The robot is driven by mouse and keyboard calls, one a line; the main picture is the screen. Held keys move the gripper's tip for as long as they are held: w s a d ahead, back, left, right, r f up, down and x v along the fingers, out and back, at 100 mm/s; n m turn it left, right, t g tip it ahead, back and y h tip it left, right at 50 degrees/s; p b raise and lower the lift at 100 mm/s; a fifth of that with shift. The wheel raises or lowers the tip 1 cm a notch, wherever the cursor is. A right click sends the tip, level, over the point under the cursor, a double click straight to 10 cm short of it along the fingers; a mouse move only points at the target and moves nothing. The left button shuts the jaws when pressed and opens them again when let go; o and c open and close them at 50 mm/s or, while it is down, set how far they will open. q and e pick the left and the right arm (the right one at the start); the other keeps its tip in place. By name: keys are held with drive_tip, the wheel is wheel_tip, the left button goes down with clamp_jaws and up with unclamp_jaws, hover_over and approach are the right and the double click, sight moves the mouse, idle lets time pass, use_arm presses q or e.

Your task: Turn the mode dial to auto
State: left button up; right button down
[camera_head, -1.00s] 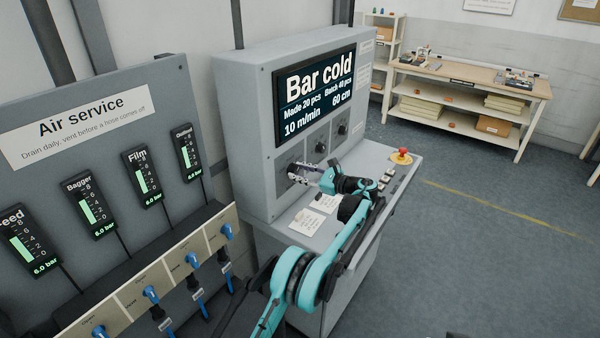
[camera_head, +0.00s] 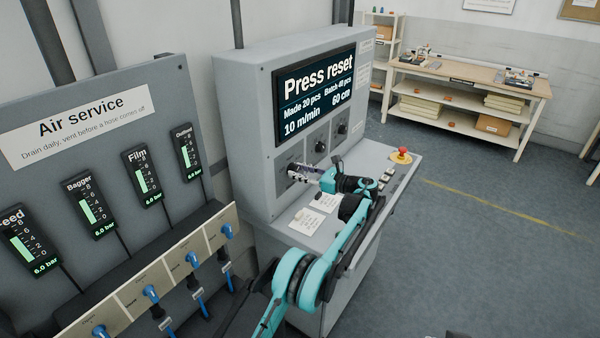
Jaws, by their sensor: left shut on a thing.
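The control cabinet (camera_head: 244,110) has a screen (camera_head: 316,92) reading "Press reset", "Made 20 pcs", "Batch 40 pcs", "10 m/min" and "60 cm". Dark dials sit in a row below the screen: a middle one (camera_head: 320,146) and a right one (camera_head: 342,128). My left gripper (camera_head: 293,171) is at the leftmost dial position on the panel face, shut on the dial there. The gripper hides that dial, so its setting cannot be read. My right gripper is not in view.
The console shelf holds paper notes (camera_head: 307,221), a row of buttons (camera_head: 387,176) and a red emergency stop (camera_head: 401,153). An air service panel (camera_head: 90,130) with gauges and blue valves stands at left. A workbench (camera_head: 470,85) stands behind; floor at right is clear.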

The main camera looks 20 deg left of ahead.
use_arm(q)
drive_tip(key=o, duration=1.2)
drive_tip(key=shift+c, duration=0.2)
drive_tip(key=v, duration=1.2)
